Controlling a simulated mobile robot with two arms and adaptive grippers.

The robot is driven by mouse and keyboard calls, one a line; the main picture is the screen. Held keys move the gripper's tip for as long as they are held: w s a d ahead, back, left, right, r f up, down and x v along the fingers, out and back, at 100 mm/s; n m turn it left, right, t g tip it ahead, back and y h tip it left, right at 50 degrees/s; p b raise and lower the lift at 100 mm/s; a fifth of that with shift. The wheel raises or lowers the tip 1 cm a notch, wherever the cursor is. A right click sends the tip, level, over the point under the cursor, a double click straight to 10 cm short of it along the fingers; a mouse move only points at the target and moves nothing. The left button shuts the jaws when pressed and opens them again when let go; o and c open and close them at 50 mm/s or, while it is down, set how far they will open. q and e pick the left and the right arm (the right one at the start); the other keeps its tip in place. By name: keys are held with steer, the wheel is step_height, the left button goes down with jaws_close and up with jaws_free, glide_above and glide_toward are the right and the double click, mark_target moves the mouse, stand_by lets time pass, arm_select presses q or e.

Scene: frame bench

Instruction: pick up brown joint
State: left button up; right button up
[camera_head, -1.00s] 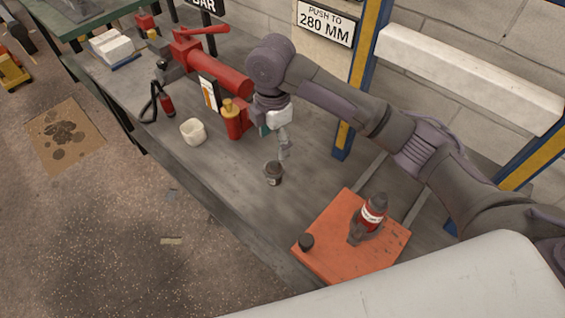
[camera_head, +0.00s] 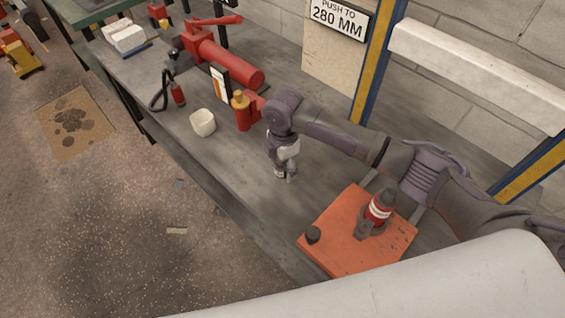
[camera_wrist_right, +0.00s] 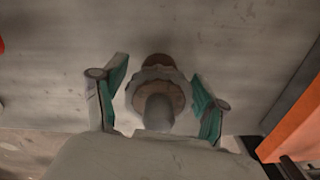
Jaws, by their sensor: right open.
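The brown joint (camera_wrist_right: 160,68) shows in the right wrist view as a round brown and grey piece standing between the two fingers of my right gripper (camera_wrist_right: 158,100). The green-padded fingers are spread, with a gap on each side of the joint. In the head view my right gripper (camera_head: 286,172) points down at the bench, right over the joint's place. My own wrist and fingers hide most of the joint there. My left gripper does not show.
An orange board (camera_head: 345,243) with a red and black bottle-like piece (camera_head: 379,208) and a small dark knob (camera_head: 313,234) lies to the right. A white cup (camera_head: 203,123) and a red bender (camera_head: 225,62) stand to the left.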

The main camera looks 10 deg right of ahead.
steer(key=shift+r, duration=0.1)
steer(key=c, duration=1.3)
steer(key=shift+c, duration=0.2)
